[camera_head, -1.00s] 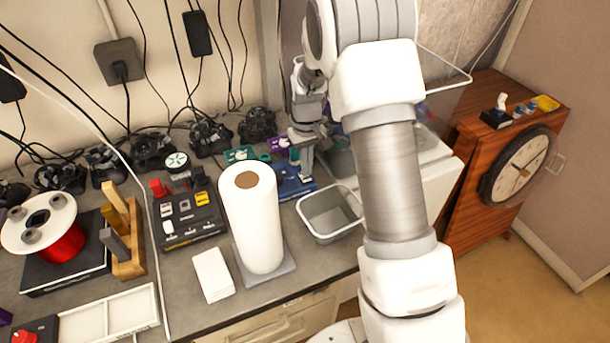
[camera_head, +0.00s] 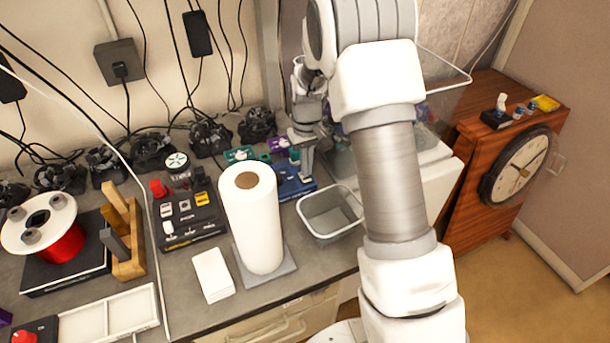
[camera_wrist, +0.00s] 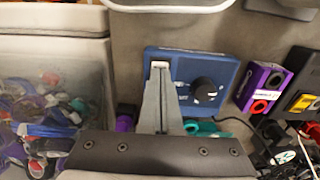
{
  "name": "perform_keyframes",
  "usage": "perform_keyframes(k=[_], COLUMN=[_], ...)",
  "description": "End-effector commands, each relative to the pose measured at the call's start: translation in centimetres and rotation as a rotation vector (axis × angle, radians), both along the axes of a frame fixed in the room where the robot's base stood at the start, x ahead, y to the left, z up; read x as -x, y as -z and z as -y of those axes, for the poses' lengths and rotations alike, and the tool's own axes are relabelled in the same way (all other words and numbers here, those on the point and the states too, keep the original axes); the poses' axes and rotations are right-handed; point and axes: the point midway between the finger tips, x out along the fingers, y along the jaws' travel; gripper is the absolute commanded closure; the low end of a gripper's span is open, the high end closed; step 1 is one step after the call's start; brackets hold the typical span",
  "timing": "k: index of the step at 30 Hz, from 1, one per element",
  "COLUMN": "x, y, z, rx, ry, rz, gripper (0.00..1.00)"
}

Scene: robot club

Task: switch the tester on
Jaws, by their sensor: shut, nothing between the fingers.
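A blue box (camera_wrist: 212,80) with a black round knob (camera_wrist: 205,91) and a small pale switch (camera_wrist: 159,65) near one edge lies flat in the wrist view; it looks like the tester. In the head view the blue box (camera_head: 293,184) sits on the bench behind the paper roll, partly hidden. My gripper (camera_wrist: 160,74) is shut and empty. Its fingertips are over the pale switch end of the box and overlap it in the picture; I cannot tell whether they touch it. The fingers hide part of the box. In the head view my gripper (camera_head: 307,172) points down at the box.
A paper roll (camera_head: 252,222) stands in front of the blue box. A grey bin (camera_head: 330,213) is beside it. A purple device (camera_wrist: 263,87) and a black box with a yellow part (camera_wrist: 303,100) lie near. A clear bin of loose parts (camera_wrist: 45,105) is on the other side.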

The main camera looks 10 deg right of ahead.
Motion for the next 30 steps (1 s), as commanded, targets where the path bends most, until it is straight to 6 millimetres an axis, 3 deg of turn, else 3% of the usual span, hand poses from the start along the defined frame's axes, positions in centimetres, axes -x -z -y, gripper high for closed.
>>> perform_keyframes(k=[30], x=[0.01], y=[0.77], z=[0.0], rx=[0.0], ry=[0.0], rz=[0.0], gripper=[1.0])
